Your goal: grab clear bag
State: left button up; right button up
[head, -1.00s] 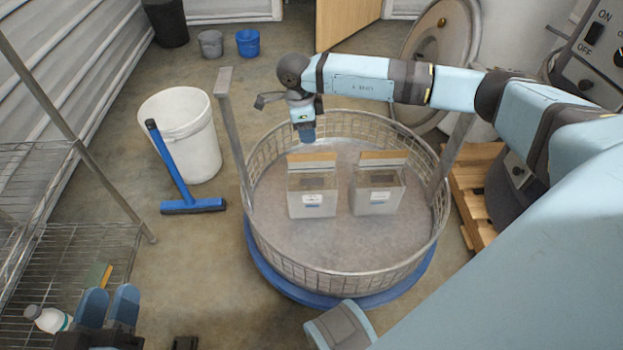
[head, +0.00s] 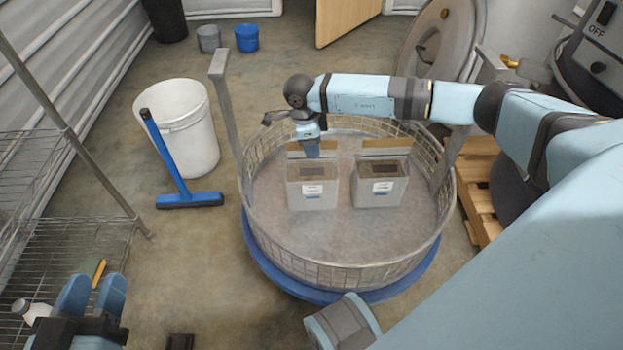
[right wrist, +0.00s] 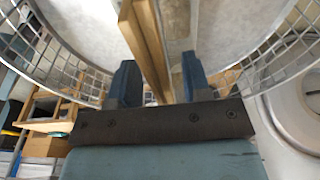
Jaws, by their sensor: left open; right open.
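Two clear, greyish bags stand side by side in the round wire basket (head: 330,258), a left bag (head: 312,194) and a right bag (head: 380,190). Each has a pale label and a brown strip along its top back edge. My right gripper (head: 313,150) is open at the top of the left bag, over its brown strip. In the right wrist view, brown strip material (right wrist: 148,40) runs between the spread fingers of the right gripper (right wrist: 158,78); contact cannot be told. My left gripper (head: 92,296) is open and empty at lower left, away from the basket.
The basket has tall metal posts (head: 232,120) and a blue base (head: 335,298). A white bucket (head: 182,125) and blue squeegee (head: 180,180) stand left of it. A wire shelf (head: 70,240) with a white bottle (head: 32,310) is at left. A wooden pallet (head: 477,190) is at right.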

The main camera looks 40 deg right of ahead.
jog(key=shift+f, duration=0.2)
dwell(0.5)
grip_shut()
dwell(1.2)
